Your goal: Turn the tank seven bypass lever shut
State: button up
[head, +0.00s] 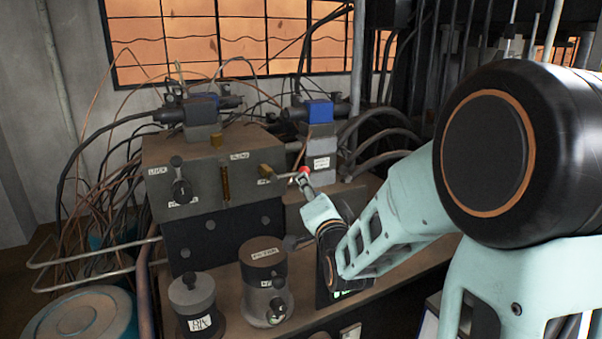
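My gripper (305,181) reaches in from the right, its tip at the right side of a grey valve block (212,168). A small red knob (303,170) shows right at the fingertips. A thin rod runs left from there toward a small brass fitting on the block. I cannot tell whether the fingers are closed around the knob or only beside it. A black lever handle (181,190) sits on the block's left front face, between small white labels. The labels are too small to read surely, so I cannot tell which handle is tank seven's bypass.
Two grey cylinders, one lidded and labelled (264,273) and one with a knob (193,291), stand on the bench in front of the block. A blue-capped valve (320,145) stands behind my gripper. Cables crowd the back and left. A teal drum (82,318) is at lower left.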

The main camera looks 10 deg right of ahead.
aim_at(304, 170)
jog(key=w, duration=1)
jog(key=shift+w+a, duration=0.15)
jog(key=shift+w, duration=0.05)
jog(key=shift+r, duration=0.1)
grip_shut()
